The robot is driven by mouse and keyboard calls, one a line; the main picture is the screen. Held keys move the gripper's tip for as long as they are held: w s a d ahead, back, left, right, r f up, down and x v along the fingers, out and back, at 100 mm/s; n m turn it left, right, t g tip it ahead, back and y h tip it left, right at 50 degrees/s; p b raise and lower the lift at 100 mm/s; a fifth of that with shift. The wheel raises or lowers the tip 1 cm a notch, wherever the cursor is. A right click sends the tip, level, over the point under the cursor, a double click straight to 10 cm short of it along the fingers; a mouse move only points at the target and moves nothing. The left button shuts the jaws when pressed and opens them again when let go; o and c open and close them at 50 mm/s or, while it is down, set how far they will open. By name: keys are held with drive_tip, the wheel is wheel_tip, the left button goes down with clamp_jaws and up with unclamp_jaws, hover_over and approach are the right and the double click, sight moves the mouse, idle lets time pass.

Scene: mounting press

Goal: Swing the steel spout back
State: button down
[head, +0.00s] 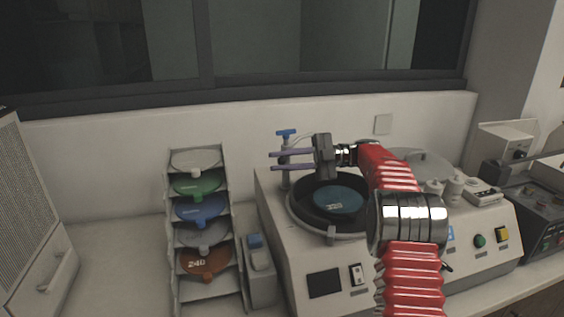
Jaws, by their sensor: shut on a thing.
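The steel spout's upright post (285,180), topped by a blue tap handle (287,133), stands at the back left of the polishing machine, behind the wheel. My gripper (272,161) reaches in from the right, its two long fingers pointing left on either side of the spout at the post. It is shut on the spout. The spout's own arm is mostly hidden by the fingers and gripper body, so its exact direction is hard to tell. The dark wheel bowl (300,223) with a teal disc (340,200) lies just below and in front.
A rack (172,270) of coloured discs stands to the left, with a small grey bottle-like unit (260,275) between it and the machine. The machine's front (325,283) carries switches and buttons. A wall and window sill close off the back.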

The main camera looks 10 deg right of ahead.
drive_tip(key=c, duration=1.8)
unclamp_jaws()
drive_tip(key=shift+f, duration=0.4)
drive_tip(key=shift+o, duration=0.9)
drive_tip(key=shift+r, duration=0.15)
drive_tip(key=shift+d, duration=0.1)
drive_tip(key=d, duration=0.7)
drive_tip(key=shift+w+d, duration=0.15)
drive_tip(key=shift+c, duration=0.2)
